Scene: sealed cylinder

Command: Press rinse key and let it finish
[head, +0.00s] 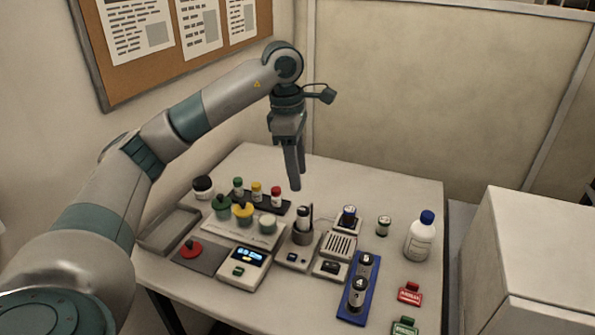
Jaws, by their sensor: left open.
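My left gripper (294,184) points down above the back of the table, fingers open and empty, apart from everything below. No label reading "rinse" is legible, so I cannot tell which key is the rinse key. Candidates are a grey device (297,254) with a dark cylinder in its round socket and small keys in front, a small box (330,268) with a dark key, and a white unit with a lit blue display (250,255) and a green key. A grey slatted box (339,245) stands beside the socket device. My right gripper is not in view.
Coloured-cap vials stand in a black rack (258,204). Green and yellow knobbed jars are on a pale tray. A red knob (191,249) sits on a grey plate. A blue-capped bottle (420,236) and a red labelled block (410,294) stand right.

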